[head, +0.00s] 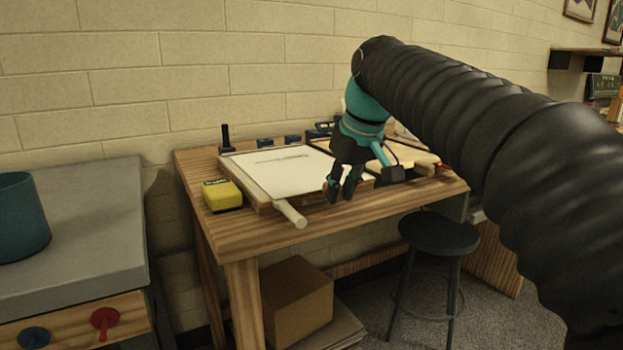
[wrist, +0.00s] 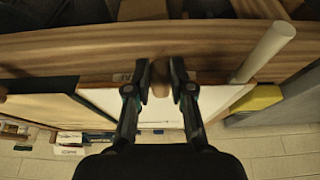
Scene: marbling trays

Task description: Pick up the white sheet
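The white sheet (head: 265,177) lies flat in or on a shallow wooden-framed tray on the wooden table, with a faint grey mark towards its back. In the wrist view, parts of the white sheet (wrist: 222,97) show on both sides of my fingers. My gripper (head: 342,192) is over the tray's front edge, near its right corner. In the wrist view my gripper (wrist: 161,70) has its fingers apart. A small brown piece shows between them; I cannot tell whether they touch it. The gripper hides part of the sheet.
A pale rod (head: 290,213) lies at the tray's front left, beside a yellow box (head: 222,195). A second tray (head: 405,155) is at the right. A black upright thing (head: 226,138) stands at the back left. A dark stool (head: 437,235) stands before the table.

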